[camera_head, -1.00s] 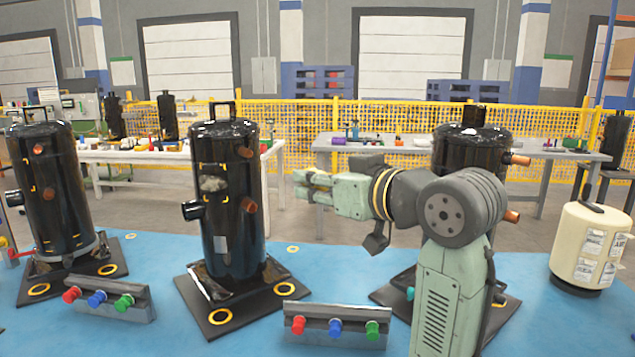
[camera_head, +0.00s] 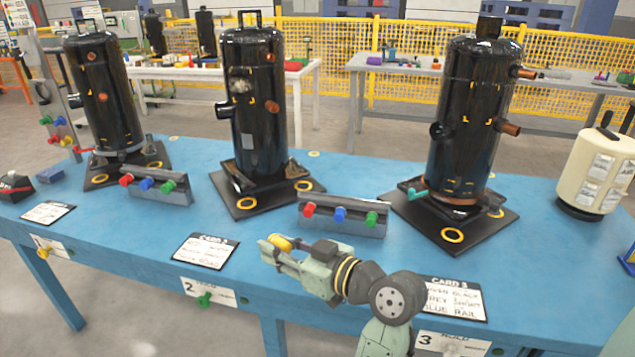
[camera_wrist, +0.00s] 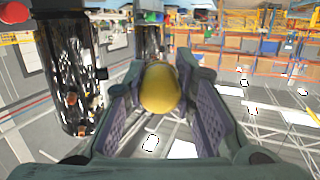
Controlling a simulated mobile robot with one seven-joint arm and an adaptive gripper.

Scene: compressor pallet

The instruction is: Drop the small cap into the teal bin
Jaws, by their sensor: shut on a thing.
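My gripper (camera_head: 274,250) is shut on a small yellow cap (camera_head: 283,243), above the front part of the blue table near its middle. In the wrist view the rounded yellow cap (camera_wrist: 160,88) sits between the two fingers of my gripper (camera_wrist: 160,76), with its end towards the camera. I cannot make out a teal bin in either view.
Three black compressors (camera_head: 262,95) stand on dark pallets on the blue table (camera_head: 120,222). Rails with red, blue and green caps (camera_head: 340,215) stand between them. A cream canister (camera_head: 598,170) is at the right. Printed cards (camera_head: 205,251) lie along the front.

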